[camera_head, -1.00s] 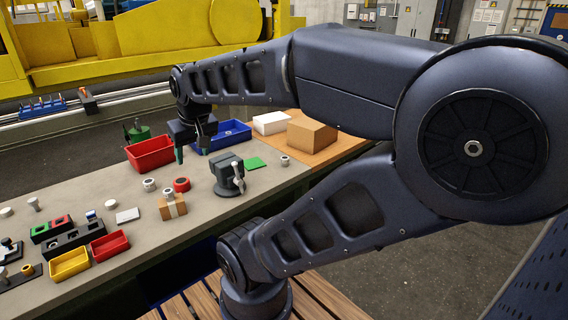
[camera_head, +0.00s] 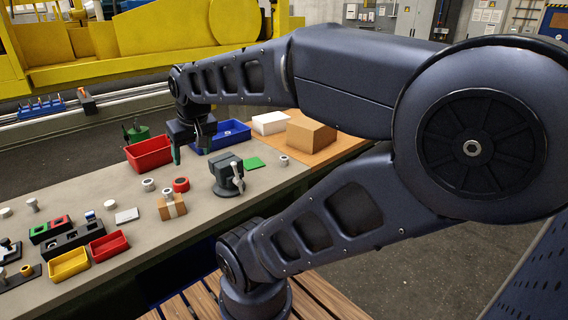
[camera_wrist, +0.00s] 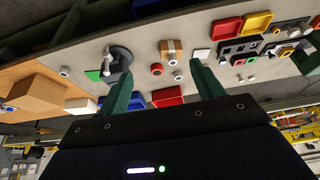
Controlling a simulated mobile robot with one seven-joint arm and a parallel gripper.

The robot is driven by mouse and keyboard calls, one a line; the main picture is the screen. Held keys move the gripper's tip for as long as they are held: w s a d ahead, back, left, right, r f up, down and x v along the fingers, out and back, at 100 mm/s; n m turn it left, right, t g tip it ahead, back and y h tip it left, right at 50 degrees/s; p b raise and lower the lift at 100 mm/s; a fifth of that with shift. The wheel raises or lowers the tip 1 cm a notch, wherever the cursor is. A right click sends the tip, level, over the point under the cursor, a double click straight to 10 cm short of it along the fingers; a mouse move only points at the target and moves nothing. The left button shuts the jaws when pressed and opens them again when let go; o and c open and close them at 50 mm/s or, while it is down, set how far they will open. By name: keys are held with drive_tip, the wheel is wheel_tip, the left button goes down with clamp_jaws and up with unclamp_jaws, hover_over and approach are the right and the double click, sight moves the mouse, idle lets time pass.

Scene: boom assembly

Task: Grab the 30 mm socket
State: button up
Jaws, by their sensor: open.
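Several round, socket-like pieces stand on the workbench (camera_head: 115,190); no size marks are legible, so I cannot tell which is the 30 mm socket. A light grey one (camera_head: 148,184) and a red-ringed one (camera_head: 181,184) stand near the middle, and another grey one (camera_head: 283,160) stands alone at the right. My gripper (camera_head: 190,152) is open and empty above the bench, left of the vise. In the wrist view my gripper's (camera_wrist: 161,73) two green fingers are spread apart. The red-ringed piece (camera_wrist: 156,69) and two grey ones (camera_wrist: 173,62) (camera_wrist: 178,76) appear between them.
A red bin (camera_head: 150,153) and blue bin (camera_head: 233,134) stand behind; a large cardboard box (camera_head: 311,134) is at the far right. Small bins and dark holders crowd the left.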

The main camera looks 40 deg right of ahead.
drive_tip(key=w+d+r+m, duration=0.1)
drive_tip(key=w+d+m, duration=0.1)
drive_tip(key=w+d, duration=0.45)
drive_tip(key=w+d+m, duration=0.1)
drive_tip(key=w+d, duration=0.2)
drive_tip(key=w, duration=0.6)
drive_tip(key=m+g+h, duration=0.1)
drive_tip(key=m+g, duration=0.3)
drive_tip(key=m, duration=0.4)
hover_over(284, 157)
drive_tip(key=a, duration=0.1)
drive_tip(key=f, duration=1.8)
drive_tip(key=s+f, duration=0.1)
drive_tip(key=f, duration=0.8)
drive_tip(key=shift+a+f, duration=0.1)
drive_tip(key=shift+a, duration=0.05)
drive_tip(key=shift+f, duration=0.5)
drive_tip(key=f, duration=0.6)
drive_tip(key=w+d+f, duration=0.1)
drive_tip(key=f, duration=0.3)
drive_tip(key=shift+d, duration=0.1)
drive_tip(key=shift+r, duration=0.1)
drive_tip(key=c, duration=1.2)
